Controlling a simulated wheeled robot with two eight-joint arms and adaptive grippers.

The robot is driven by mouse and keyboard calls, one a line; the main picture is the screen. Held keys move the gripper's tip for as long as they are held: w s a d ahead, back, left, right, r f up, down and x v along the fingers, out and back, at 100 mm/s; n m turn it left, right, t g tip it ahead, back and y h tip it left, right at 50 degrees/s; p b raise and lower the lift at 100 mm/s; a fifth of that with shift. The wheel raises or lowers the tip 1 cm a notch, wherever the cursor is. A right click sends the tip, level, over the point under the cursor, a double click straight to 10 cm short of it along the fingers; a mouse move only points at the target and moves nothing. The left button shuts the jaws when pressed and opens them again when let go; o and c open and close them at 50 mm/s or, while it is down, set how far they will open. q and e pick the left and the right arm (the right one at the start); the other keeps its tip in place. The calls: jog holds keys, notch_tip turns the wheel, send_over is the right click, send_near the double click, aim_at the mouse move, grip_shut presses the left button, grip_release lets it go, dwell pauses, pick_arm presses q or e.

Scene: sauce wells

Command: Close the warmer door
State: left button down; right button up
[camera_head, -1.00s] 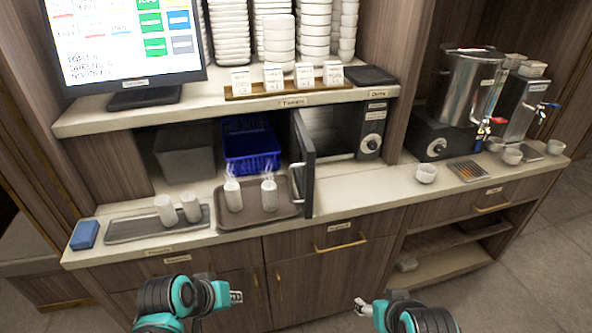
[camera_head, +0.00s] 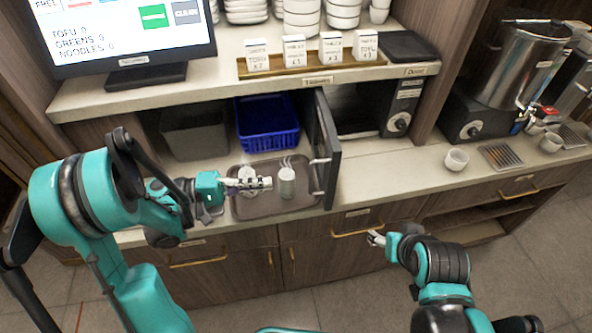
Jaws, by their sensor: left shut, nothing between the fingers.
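The warmer (camera_head: 403,109) is a dark box with a dial, under the shelf. Its dark door (camera_head: 332,165) stands open, swung out toward the counter's front edge, with a pale handle on it. My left gripper (camera_head: 268,183) is shut and empty. It is left of the door, over the brown tray, in front of one cup and beside another white cup (camera_head: 287,184). It appears apart from the door. My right gripper (camera_head: 372,238) is low, in front of the drawers and right of the door; its jaws are too small to read.
A brown tray (camera_head: 245,210) with steaming cups lies left of the door. A blue basket (camera_head: 268,140) and grey bin (camera_head: 193,140) stand behind. A white bowl (camera_head: 456,160) sits right, before the steel urn (camera_head: 515,70). Counter between door and bowl is clear.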

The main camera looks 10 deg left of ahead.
aim_at(328, 178)
pick_arm(q)
jog(key=b+x, duration=0.2)
jog(key=x, duration=1.1)
jog(key=shift+s+d+f+b, duration=0.1)
jog(key=shift+d+b, duration=0.15)
jog(key=shift+b, duration=0.1)
jog(key=shift+d, duration=0.1)
pick_arm(e)
notch_tip(328, 178, down, 3)
jog(key=shift+r, duration=0.1)
pick_arm(q)
jog(key=shift+d, duration=0.1)
pick_arm(e)
jog(key=shift+s, duration=0.1)
